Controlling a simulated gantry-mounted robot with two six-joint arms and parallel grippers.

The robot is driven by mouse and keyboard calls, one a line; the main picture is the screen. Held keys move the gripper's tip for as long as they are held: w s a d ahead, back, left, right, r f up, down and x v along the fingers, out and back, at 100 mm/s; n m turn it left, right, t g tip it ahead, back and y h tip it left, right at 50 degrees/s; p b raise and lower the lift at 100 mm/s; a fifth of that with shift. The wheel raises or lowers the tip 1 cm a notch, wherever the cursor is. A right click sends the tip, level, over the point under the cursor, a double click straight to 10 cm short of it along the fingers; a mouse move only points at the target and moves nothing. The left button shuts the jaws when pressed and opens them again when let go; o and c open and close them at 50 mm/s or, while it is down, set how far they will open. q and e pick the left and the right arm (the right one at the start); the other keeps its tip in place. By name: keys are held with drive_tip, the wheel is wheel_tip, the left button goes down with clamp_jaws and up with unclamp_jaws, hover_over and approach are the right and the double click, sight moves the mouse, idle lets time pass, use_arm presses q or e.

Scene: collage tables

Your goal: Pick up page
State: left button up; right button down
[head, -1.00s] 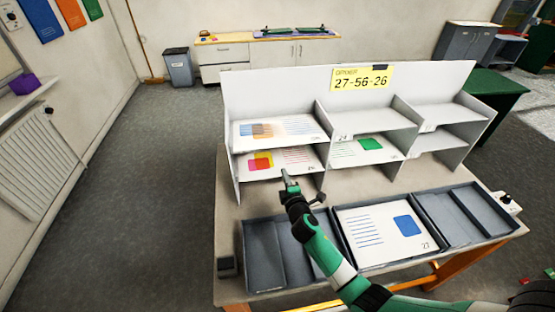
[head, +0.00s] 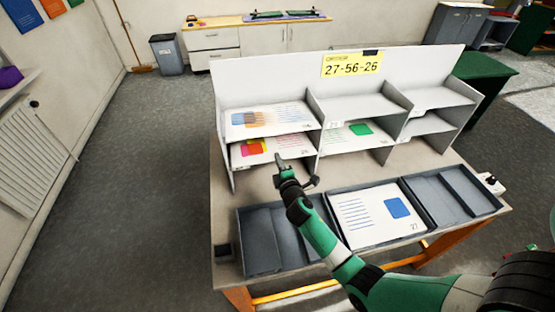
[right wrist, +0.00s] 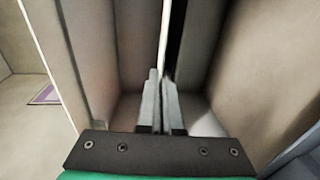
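My right gripper (head: 279,163) is at the front edge of this page in the head view. In the right wrist view, the two fingers (right wrist: 161,80) are close together, with a thin white edge, seemingly the page seen edge-on (right wrist: 165,30), running in between their tips. Other pages lie in the upper left compartment (head: 290,112) and lower middle compartment (head: 340,138). A page with a blue square (head: 370,222) lies in the middle tray. My left gripper is not in view.
The white shelf unit (head: 260,75) carries a yellow sign reading 27-56-26 (head: 351,65). The left tray (head: 262,225) and right tray (head: 455,193) are empty. Shelf boards and dividers lie close around my right gripper. The upper middle and right compartments look empty.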

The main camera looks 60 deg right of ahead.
wheel_tip(320, 180, up, 6)
drive_tip(key=p, duration=0.2)
drive_tip(key=shift+f+p, duration=0.2)
drive_tip(key=shift+p, duration=0.2)
drive_tip(key=f+v, duration=0.2)
drive_tip(key=v, duration=1.7)
drive_tip(key=shift+a+f, duration=0.55)
drive_tip(key=shift+f, duration=0.1)
